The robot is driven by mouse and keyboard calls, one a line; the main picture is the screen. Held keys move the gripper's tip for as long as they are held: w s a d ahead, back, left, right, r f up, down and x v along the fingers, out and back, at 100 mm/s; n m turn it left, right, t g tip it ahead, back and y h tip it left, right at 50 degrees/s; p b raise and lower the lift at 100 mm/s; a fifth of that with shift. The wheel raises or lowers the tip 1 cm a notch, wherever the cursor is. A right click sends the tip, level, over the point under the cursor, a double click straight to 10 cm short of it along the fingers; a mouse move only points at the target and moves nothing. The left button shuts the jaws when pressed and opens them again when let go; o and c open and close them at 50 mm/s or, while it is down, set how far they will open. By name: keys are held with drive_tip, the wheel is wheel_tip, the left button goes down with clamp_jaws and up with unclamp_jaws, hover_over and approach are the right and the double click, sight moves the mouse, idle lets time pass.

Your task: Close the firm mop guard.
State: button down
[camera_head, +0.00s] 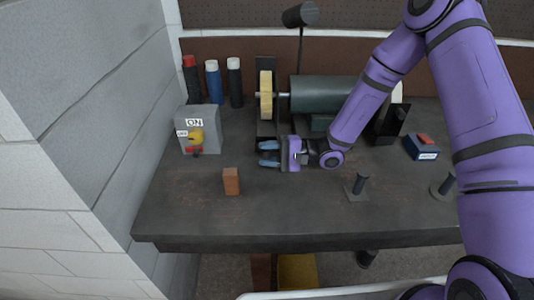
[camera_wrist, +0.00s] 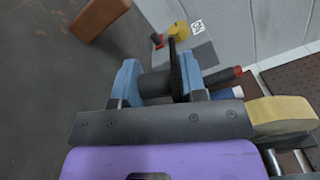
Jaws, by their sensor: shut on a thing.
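The pale yellow mop wheel (camera_head: 265,95) sits on the left end of the grey motor (camera_head: 325,95). A dark guard panel (camera_head: 266,129) shows below and in front of the wheel, just behind my fingers. My gripper (camera_head: 268,154) has its blue fingers pointing left. In the wrist view my gripper (camera_wrist: 158,86) is shut on a dark round bar, which looks like the guard's handle (camera_wrist: 156,85). A thin black plate edge (camera_wrist: 176,62) stands beside it. The yellow wheel (camera_wrist: 285,114) is at the right there. The fingers hide part of the handle.
A grey switch box (camera_head: 200,118) with a yellow knob stands left. Several bottles (camera_head: 212,83) stand behind it. A brown block (camera_head: 231,181) lies in front. The front left bench is clear.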

drive_tip(key=shift+r, duration=0.15)
drive_tip(key=shift+w+r+m, duration=0.25)
drive_tip(key=shift+r+m, duration=0.35)
drive_tip(key=shift+m, duration=0.15)
drive_tip(key=shift+w+r+m, duration=0.2)
drive_tip(key=shift+r+m, duration=0.35)
drive_tip(key=shift+m, duration=0.2)
drive_tip(key=w+r+m, duration=0.2)
drive_tip(key=m, duration=0.1)
drive_tip(key=shift+d+r+m, duration=0.1)
drive_tip(key=shift+r+m, duration=0.2)
drive_tip(key=w+r+m, duration=0.1)
drive_tip(key=m, duration=0.1)
drive_tip(key=shift+w+r+m, duration=0.3)
drive_tip(key=shift+w, duration=0.1)
drive_tip(key=w+m, duration=0.1)
drive_tip(key=w+r+m, duration=0.1)
drive_tip(key=shift+w+m, duration=0.15)
drive_tip(key=shift+m, duration=0.25)
drive_tip(key=shift+w+d+r, duration=0.1)
drive_tip(key=shift+w+r, duration=0.15)
drive_tip(key=shift+w, duration=0.5)
drive_tip(key=c, duration=0.8)
unclamp_jaws()
